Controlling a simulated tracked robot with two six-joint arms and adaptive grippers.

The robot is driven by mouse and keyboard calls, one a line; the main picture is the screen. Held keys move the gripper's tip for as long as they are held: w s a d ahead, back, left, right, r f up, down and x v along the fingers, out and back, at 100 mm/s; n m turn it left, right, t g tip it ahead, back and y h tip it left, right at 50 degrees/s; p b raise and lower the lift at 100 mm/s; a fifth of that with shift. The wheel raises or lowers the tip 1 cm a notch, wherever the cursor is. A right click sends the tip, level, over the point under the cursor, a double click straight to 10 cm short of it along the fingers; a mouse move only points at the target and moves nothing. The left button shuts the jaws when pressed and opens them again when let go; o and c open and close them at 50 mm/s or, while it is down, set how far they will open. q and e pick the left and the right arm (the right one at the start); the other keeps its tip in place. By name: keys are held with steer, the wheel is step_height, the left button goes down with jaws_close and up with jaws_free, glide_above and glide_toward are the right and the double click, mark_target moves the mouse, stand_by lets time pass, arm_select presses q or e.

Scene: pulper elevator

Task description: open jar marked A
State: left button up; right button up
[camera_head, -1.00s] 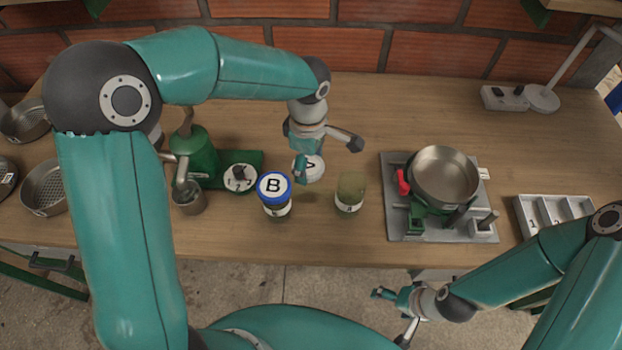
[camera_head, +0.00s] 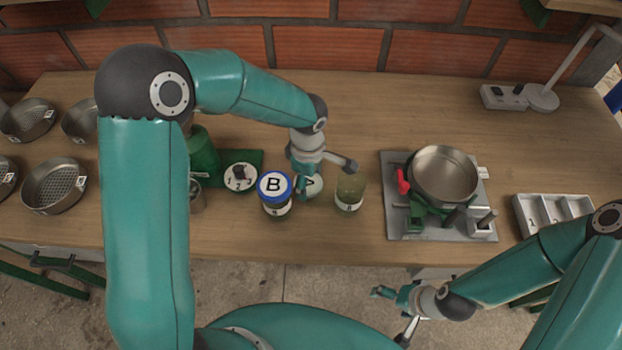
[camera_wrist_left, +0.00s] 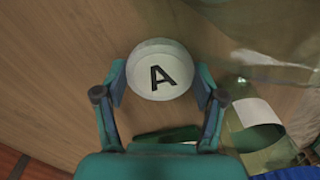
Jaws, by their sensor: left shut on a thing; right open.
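The white lid marked A (camera_head: 313,186) is between the fingers of my left gripper (camera_head: 318,178), which is shut on it. In the left wrist view the lid (camera_wrist_left: 160,72) sits between both fingers with wood table behind it. A greenish glass jar (camera_head: 348,193) with a white label stands just right of the lid. Its top shows no lid, and its glass fills the upper right of the wrist view (camera_wrist_left: 275,45). I cannot tell whether the lid touches the table. My right gripper (camera_head: 391,318) is open and empty in front of the table.
A jar with a blue lid marked B (camera_head: 274,187) stands close left of the lid. A green device with a numbered dial (camera_head: 240,177) is further left. A pan (camera_head: 445,175) sits on a burner tray at right. The back middle of the table is clear.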

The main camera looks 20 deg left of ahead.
arm_select(q)
steer(key=o, duration=1.3)
